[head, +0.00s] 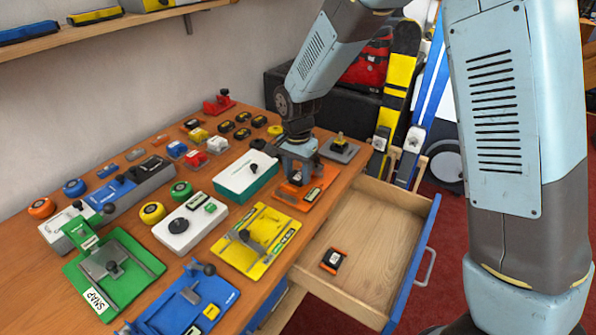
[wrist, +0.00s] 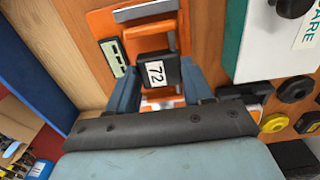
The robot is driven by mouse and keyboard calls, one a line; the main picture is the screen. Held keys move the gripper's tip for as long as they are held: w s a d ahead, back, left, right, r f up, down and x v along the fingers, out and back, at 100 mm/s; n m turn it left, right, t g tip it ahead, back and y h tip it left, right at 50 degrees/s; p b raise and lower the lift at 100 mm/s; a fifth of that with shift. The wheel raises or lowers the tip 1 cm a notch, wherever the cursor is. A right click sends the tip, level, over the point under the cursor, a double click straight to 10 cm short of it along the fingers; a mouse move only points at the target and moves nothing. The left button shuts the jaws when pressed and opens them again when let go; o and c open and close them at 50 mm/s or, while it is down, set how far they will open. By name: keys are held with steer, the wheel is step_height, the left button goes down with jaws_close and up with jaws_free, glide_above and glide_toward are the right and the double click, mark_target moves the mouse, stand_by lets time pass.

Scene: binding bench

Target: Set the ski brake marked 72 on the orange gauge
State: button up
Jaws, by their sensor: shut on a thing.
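The ski brake marked 72 (wrist: 172,66) is a black block with a white label and an orange part. It sits between the two blue fingers of my gripper (wrist: 158,84), which is shut on it. The orange gauge (wrist: 104,22) lies under the brake in the wrist view; I cannot tell whether the brake touches it. In the head view the orange gauge (head: 288,200) lies at the bench's right edge, with my gripper (head: 298,172) pointing down over it. My gripper hides the brake there.
An open drawer (head: 372,235) with a black and orange piece (head: 333,261) is right of the bench. A yellow gauge (head: 270,223), a white-and-green box (head: 245,178) and a grey plate (head: 340,150) surround the orange gauge. Blue (head: 188,303) and green (head: 135,255) fixtures stand nearer.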

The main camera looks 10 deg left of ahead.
steer(key=shift+f, duration=0.65)
stand_by(0.3)
steer(key=o, duration=1)
steer(key=shift+c, duration=1.3)
step_height(320, 180, up, 12)
steer(key=shift+f, duration=0.25)
